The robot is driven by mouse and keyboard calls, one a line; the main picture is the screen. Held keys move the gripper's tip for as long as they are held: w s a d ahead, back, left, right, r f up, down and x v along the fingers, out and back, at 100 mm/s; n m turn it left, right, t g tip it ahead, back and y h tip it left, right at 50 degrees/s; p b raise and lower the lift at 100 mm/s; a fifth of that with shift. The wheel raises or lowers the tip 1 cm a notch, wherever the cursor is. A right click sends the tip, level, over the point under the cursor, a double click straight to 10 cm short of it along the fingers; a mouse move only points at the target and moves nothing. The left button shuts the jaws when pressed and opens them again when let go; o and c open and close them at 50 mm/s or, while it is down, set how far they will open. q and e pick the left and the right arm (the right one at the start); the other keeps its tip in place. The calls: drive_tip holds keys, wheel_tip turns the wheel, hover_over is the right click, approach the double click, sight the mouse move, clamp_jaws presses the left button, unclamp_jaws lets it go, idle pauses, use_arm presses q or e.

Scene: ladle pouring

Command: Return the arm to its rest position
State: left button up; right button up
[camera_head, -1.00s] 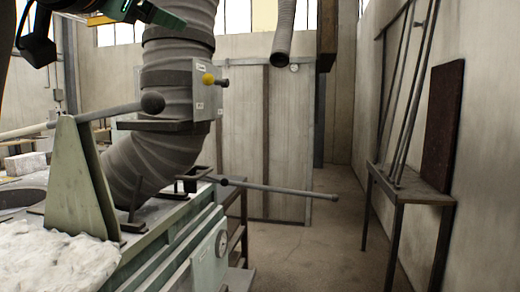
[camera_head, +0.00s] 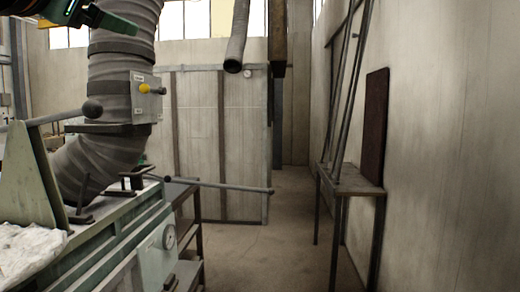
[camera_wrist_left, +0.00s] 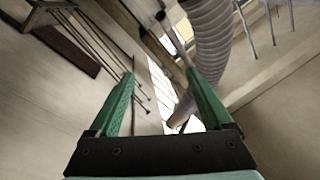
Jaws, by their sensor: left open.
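My left arm comes in at the top left of the head view, and its green gripper (camera_head: 108,18) is partly cut off by the top edge, in front of the grey ribbed duct (camera_head: 122,60). In the left wrist view my left gripper (camera_wrist_left: 158,76) shows two green fingers spread wide apart. Nothing is held between them; the tilted room shows through the gap. My right gripper is in neither view. I cannot make out a ladle in the views now.
A green furnace bench (camera_head: 125,235) with a grey bar ending in a ball (camera_head: 92,108) stands at left. A long rod (camera_head: 235,188) sticks out over the aisle. A narrow table (camera_head: 352,180) with leaning bars stands by the right wall. The aisle floor (camera_head: 255,255) is clear.

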use_arm(q)
drive_tip(key=w+d+f+m+g+h, duration=0.1)
drive_tip(key=w+d+f+g+h, duration=0.15)
drive_tip(key=w+f, duration=0.85)
drive_tip(key=w+d+f+n+g+h+p, duration=0.1)
drive_tip(key=w+d+f+g, duration=0.15)
drive_tip(key=f, duration=1.55)
drive_tip(key=w+d+f+g+h+p, duration=0.15)
drive_tip(key=w+f, duration=0.25)
drive_tip(key=f, duration=1.4)
drive_tip(key=s+f+n, duration=0.1)
drive_tip(key=s+f, duration=0.4)
drive_tip(key=f, duration=0.8)
drive_tip(key=s+a+f+n+g+y+p, duration=0.1)
drive_tip(key=s+f+n+g, duration=0.1)
drive_tip(key=s+f, duration=1.7)
drive_tip(key=shift+s+a+f+n+g, duration=0.25)
drive_tip(key=shift+s+f+n+g, duration=0.05)
drive_tip(key=shift+s+f+g, duration=0.1)
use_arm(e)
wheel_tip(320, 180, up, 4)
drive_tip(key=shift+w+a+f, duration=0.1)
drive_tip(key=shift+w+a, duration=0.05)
use_arm(q)
drive_tip(key=s+a+f+y, duration=0.1)
drive_tip(key=s+f, duration=0.3)
drive_tip(key=s, duration=0.5)
drive_tip(key=shift+s+a+n+g+p, duration=0.2)
drive_tip(key=shift+s+n+g+p, duration=0.1)
drive_tip(key=shift+n+g, duration=0.1)
